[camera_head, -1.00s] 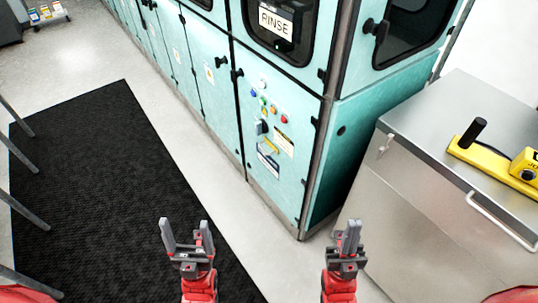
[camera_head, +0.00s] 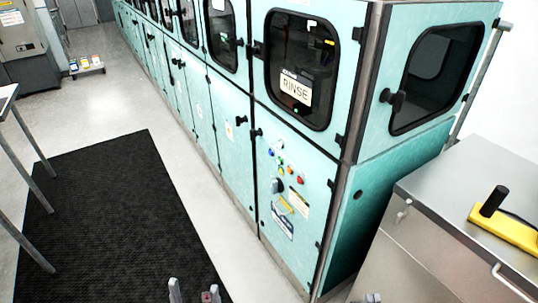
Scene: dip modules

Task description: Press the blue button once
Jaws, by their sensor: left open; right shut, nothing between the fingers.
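The small blue button (camera_head: 271,152) is at the upper left of a cluster of coloured buttons on the lower panel of the teal machine (camera_head: 345,190). It sits below the window with the RINSE sign (camera_head: 296,89). My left gripper (camera_head: 192,291) shows only its fingertips at the bottom edge, apart and empty, well below the button. My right gripper (camera_head: 373,298) barely shows at the bottom edge, right of the panel, with its fingertips together. Neither gripper touches the machine. The rest of both grippers is out of frame.
A dark mat (camera_head: 115,215) covers the floor left of the machine, with pale floor between. A metal cabinet (camera_head: 430,255) stands at the right with a yellow device (camera_head: 505,228) on top. Table legs (camera_head: 33,145) stand at the left edge.

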